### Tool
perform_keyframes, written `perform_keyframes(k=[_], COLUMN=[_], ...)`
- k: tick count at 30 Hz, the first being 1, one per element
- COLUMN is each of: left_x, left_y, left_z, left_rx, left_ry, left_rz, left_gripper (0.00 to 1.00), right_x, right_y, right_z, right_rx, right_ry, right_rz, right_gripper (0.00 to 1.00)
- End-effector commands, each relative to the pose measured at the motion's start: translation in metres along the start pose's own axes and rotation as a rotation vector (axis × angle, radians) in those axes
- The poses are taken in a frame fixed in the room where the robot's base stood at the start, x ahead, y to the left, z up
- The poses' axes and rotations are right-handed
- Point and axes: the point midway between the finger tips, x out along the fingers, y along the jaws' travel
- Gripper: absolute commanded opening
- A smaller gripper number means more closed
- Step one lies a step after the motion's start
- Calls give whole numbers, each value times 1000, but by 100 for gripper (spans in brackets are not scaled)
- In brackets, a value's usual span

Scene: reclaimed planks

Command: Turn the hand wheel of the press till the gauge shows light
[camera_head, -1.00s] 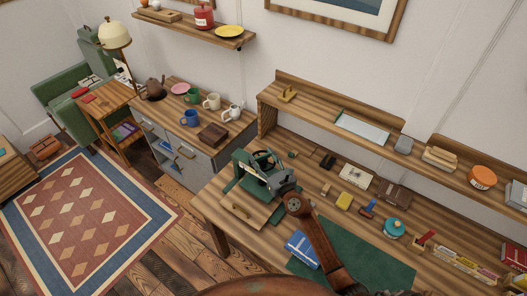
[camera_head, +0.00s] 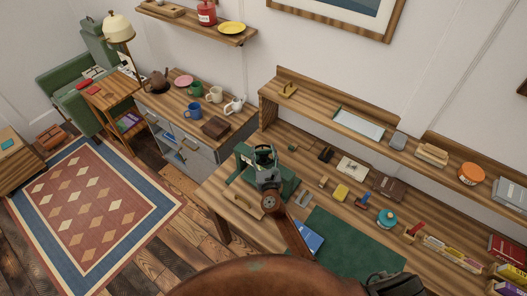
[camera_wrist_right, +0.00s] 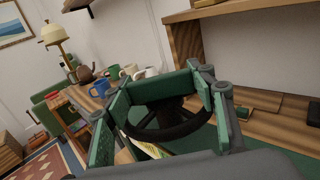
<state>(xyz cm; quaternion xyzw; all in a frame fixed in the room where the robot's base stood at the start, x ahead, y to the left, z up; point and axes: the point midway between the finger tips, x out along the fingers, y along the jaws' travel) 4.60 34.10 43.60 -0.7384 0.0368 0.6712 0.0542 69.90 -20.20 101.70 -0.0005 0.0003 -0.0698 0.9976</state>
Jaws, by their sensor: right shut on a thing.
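The green press (camera_head: 246,158) stands at the left end of the long workbench. Its dark hand wheel (camera_wrist_right: 168,132) shows in the right wrist view, a black ring with spokes. My right gripper (camera_head: 264,160) is over the press, its arm coming up from the lower right. In the right wrist view my right gripper (camera_wrist_right: 165,104) is shut on the hand wheel, with the rim between its fingers. The gripper and wrist cover part of the press in the head view. I cannot make out the gauge or its reading.
The workbench holds a green mat (camera_head: 345,245), a blue book (camera_head: 309,236), a yellow block (camera_head: 340,191) and a teal round object (camera_head: 386,218). A raised shelf (camera_head: 310,103) runs behind the press. A cabinet with mugs (camera_head: 193,111) stands to the left.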

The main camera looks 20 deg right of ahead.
Motion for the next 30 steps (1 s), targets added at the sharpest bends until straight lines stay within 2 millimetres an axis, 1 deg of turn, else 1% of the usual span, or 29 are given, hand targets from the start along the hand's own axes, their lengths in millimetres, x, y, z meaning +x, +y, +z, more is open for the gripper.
perform_keyframes(k=[5,6,13,14,23,26,29,30], left_x=[0,0,0,0,0,0,0,0], left_y=[0,0,0,0,-1,0,0,0], left_z=[0,0,0,0,1,1,1,0], left_rx=[0,0,0,0,-1,-1,-1,-1], left_ry=[0,0,0,0,-1,-1,-1,0], left_rz=[0,0,0,0,-1,-1,0,0], left_gripper=[25,25,25,25,25,25,25,25], right_x=[0,0,0,0,-2,-10,-26,-34], right_y=[0,0,0,0,0,0,-1,-1], right_z=[1,1,1,1,0,-1,-2,-1], right_rx=[1,1,1,1,1,1,2,3], right_ry=[-1,-1,-1,-1,0,1,2,2], right_rz=[0,0,1,1,1,1,0,0], right_gripper=[27,52,68,70,70,70,70,70])
